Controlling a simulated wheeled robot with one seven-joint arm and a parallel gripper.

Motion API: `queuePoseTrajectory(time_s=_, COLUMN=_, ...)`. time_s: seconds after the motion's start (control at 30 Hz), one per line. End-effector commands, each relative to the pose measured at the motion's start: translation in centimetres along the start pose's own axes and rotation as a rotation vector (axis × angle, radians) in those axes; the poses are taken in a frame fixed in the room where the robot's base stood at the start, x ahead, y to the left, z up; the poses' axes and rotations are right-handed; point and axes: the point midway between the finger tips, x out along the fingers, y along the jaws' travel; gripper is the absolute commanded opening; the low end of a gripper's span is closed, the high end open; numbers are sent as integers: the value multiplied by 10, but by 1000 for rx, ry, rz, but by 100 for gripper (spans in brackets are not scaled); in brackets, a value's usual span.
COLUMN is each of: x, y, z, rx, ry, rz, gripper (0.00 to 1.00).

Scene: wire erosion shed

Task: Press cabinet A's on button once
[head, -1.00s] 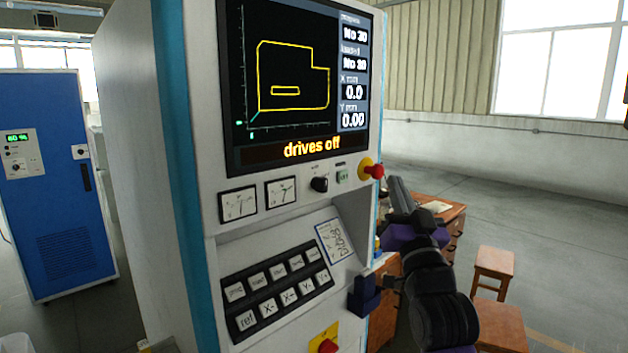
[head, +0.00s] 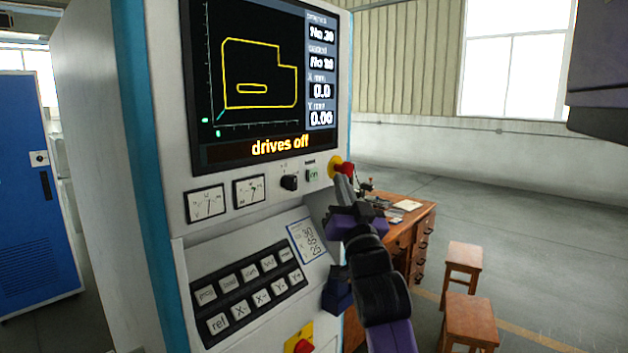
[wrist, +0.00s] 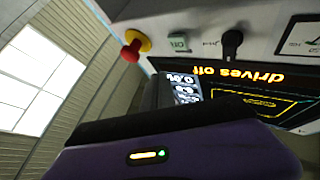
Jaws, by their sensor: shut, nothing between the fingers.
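The grey control cabinet (head: 163,235) fills the left half of the head view; I read no letter A on it. Its screen (head: 265,85) says "drives off". A small green-marked button (head: 312,174) sits below the screen, between a black rotary knob (head: 289,183) and a red mushroom button on a yellow collar (head: 337,164). The green button (wrist: 180,42) also shows in the wrist view, unobstructed. My gripper (head: 343,184) is shut and empty, just below and right of the green button in the head view. I cannot tell its distance from the panel. Its fingers (wrist: 158,92) point toward the panel.
A sloped keypad (head: 248,290) and a taped note (head: 307,240) lie below the meters. Another red button on yellow (head: 300,345) is lower down. A blue cabinet (head: 35,200) stands left. A wooden desk (head: 405,235) and stools (head: 470,318) stand right, with open floor beyond.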

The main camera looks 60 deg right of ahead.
Motion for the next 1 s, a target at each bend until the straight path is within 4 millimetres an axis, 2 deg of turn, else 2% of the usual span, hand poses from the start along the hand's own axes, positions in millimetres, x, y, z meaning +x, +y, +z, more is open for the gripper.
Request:
queuePoseTrajectory(time_s=0.2, x=17, y=-14, z=15, rx=0, ry=1, rz=-2, gripper=0)
queuePoseTrajectory(time_s=0.4, x=26, y=-20, z=20, rx=-1, ry=1, rz=0, gripper=0)
queuePoseTrajectory(time_s=1.0, x=28, y=-21, z=20, rx=0, ry=0, rz=1, gripper=0)
